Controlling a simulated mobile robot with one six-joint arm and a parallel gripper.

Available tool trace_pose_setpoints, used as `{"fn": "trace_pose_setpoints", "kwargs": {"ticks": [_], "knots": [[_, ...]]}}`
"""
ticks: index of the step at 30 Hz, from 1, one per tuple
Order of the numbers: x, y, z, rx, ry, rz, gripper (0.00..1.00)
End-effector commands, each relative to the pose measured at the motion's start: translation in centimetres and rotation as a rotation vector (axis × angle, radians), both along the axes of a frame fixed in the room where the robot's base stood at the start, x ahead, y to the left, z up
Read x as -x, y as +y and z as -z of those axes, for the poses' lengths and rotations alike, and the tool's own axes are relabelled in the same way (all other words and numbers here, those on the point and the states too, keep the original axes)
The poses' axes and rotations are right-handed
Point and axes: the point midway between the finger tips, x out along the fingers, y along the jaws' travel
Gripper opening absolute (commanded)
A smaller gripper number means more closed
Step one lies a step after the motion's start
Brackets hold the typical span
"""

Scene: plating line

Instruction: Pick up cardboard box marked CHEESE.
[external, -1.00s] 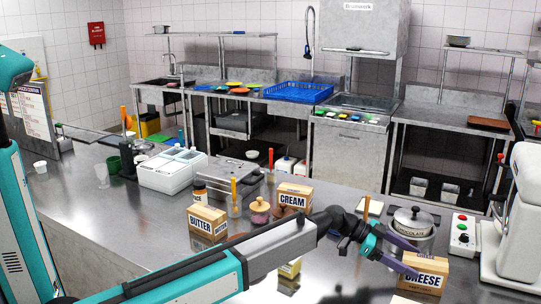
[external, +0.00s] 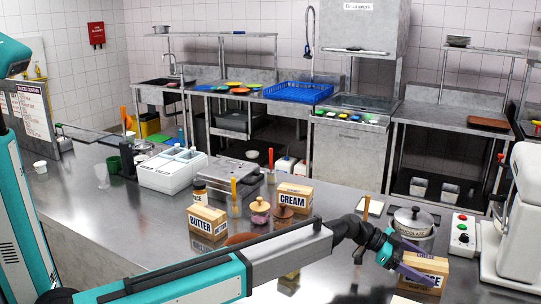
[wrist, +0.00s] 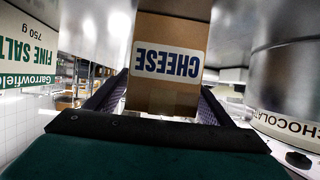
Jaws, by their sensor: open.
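The cardboard box marked CHEESE (external: 428,265) stands on the steel counter at the right in the external view. In the wrist view the box (wrist: 165,95) is straight ahead, its label upside down, with one finger on each side of it. My gripper (external: 404,268) is at the box, its purple fingers reaching along it. In the wrist view my gripper (wrist: 158,108) is open around the box. I cannot tell whether either finger touches the cardboard.
A steel pot labelled CHOCOLATE (external: 414,222) stands close behind the box. A control box with buttons (external: 463,234) and a white machine (external: 512,235) are to its right. In the wrist view a FINE SALT package (wrist: 30,60) shows at the left. BUTTER (external: 208,222) and CREAM (external: 293,197) boxes stand farther left.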

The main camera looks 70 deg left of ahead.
Motion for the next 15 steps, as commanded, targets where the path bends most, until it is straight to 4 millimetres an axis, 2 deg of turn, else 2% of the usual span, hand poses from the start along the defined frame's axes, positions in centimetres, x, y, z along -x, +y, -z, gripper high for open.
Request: {"fn": "trace_pose_setpoints", "kwargs": {"ticks": [9,15], "knots": [[0.02,0.0,-0.01,0.0,0.0,0.0,0.75],[0.02,0.0,-0.01,0.0,0.0,0.0,0.41]]}}
